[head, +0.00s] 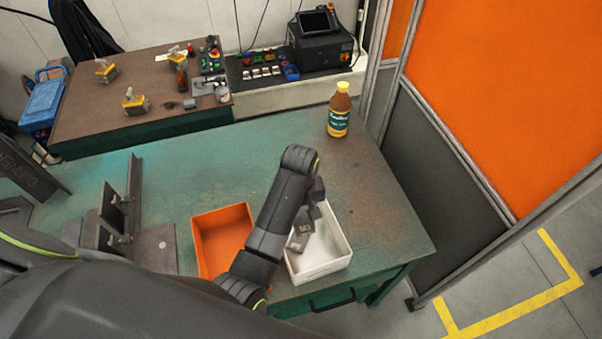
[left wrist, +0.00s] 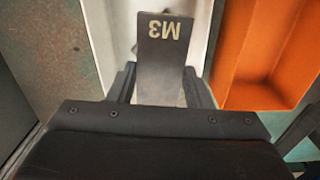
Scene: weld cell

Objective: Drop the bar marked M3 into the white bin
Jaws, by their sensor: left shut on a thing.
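The dark grey bar marked M3 (left wrist: 160,50) is held between the two fingers of my left gripper (left wrist: 160,88), with its marking facing the wrist camera. In the head view the left gripper (head: 306,220) points down over the white bin (head: 338,262), and the bar (head: 298,243) hangs below it, over the left part of the bin opening. I cannot tell whether its lower end is below the rim. The white bin also shows behind the bar in the left wrist view (left wrist: 108,30). My right gripper is not in view.
An orange bin (head: 212,240) stands just left of the white bin, partly hidden by my arm. A bottle (head: 339,112) stands at the table's back right. Dark metal angle pieces (head: 133,195) stand at left. The green table (head: 385,215) is clear right of the bin.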

